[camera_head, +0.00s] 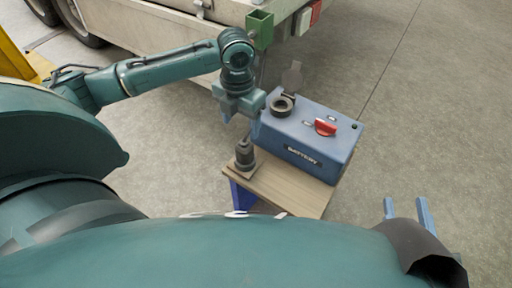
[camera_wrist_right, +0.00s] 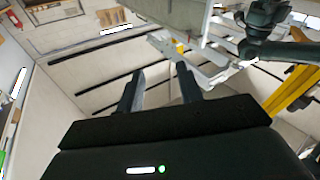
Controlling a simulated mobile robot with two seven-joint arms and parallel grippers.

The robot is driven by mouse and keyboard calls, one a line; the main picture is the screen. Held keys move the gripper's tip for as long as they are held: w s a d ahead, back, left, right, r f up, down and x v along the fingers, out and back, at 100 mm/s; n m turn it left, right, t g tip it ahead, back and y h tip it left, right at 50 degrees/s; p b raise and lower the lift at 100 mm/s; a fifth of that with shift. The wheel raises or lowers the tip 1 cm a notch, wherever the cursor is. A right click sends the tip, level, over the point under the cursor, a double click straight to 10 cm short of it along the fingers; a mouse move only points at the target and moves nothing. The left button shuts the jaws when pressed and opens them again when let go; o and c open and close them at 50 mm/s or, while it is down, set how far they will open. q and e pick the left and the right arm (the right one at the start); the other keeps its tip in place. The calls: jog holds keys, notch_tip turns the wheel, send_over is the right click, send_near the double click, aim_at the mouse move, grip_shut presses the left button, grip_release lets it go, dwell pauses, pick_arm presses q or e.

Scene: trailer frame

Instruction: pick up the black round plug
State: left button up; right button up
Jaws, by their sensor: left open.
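The black round plug (camera_head: 245,153) stands upright at the left end of a wooden board, beside the blue battery box (camera_head: 300,145). My left gripper (camera_head: 238,118) points down above the plug and is open. A gap shows between its fingers and the plug in the head view, though the exact height is hard to judge. My right gripper (camera_head: 406,208) is at the lower right of the head view, apart from the board. The right wrist view shows its two fingers (camera_wrist_right: 160,90) spread with nothing between them.
The battery box has a black round socket (camera_head: 282,105) and a red switch (camera_head: 325,127) on top. The wooden board (camera_head: 292,190) carries plug and box. A trailer (camera_head: 150,38) with a green bracket (camera_head: 260,30) stands behind. The floor at right is clear.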

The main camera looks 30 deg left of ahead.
pick_arm(q)
notch_tip(320, 180, down, 8)
jog(key=b, duration=0.3)
jog(key=shift+w+d+f+b, duration=0.1)
jog(key=shift+w+f+b, duration=0.1)
jog(key=shift+f+b, duration=1)
jog(key=shift+w+f+b, duration=0.1)
jog(key=shift+f+b, duration=0.5)
jog(key=shift+f, duration=0.5)
pick_arm(e)
jog(key=y, duration=0.1)
jog(key=r+t, duration=0.1)
jog(key=w+r+y, duration=0.1)
jog(key=shift+a+r+t+y, duration=0.2)
jog(key=shift+a+t+y, duration=0.1)
jog(key=shift+a, duration=0.05)
pick_arm(q)
jog(key=c, duration=0.8)
